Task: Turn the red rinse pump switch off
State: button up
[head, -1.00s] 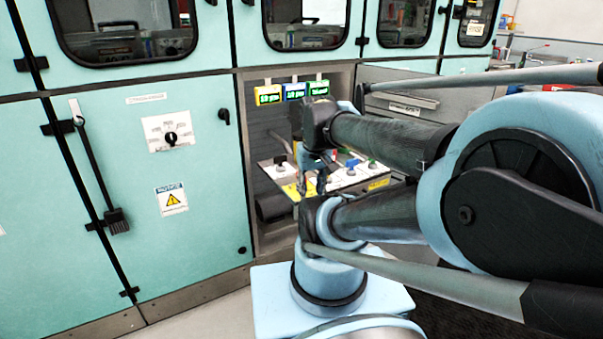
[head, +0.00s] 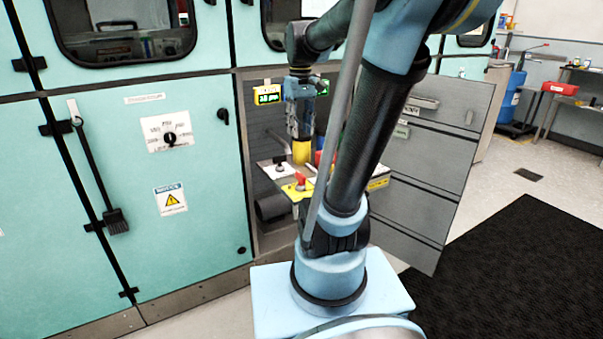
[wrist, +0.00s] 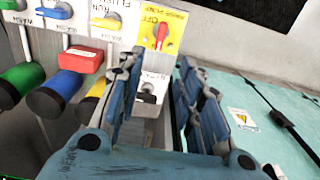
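The red rinse pump switch (head: 300,179) stands on a yellow plate at the front of the small panel in the cabinet recess. In the wrist view the red switch (wrist: 161,34) sits on its yellow plate (wrist: 175,22), with "OFF" lettering beside it. My gripper (head: 300,128) is above and behind the switch in the head view, apart from it. In the wrist view my gripper (wrist: 158,66) has its two fingers spread wide with nothing held, and the red switch shows beyond the gap between the tips. Which position the switch is in is hard to tell.
A black switch (wrist: 147,94) on a white plate is beside the yellow plate. Green (wrist: 20,80), blue (wrist: 55,92) and yellow cylinders and a red block (wrist: 80,60) lie at the left of the wrist view. Teal cabinet doors (head: 150,230) flank the recess.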

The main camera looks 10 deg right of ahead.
aim_at(300, 173)
notch_tip(300, 173, down, 16)
jog(key=shift+f, duration=0.1)
dwell(0.7)
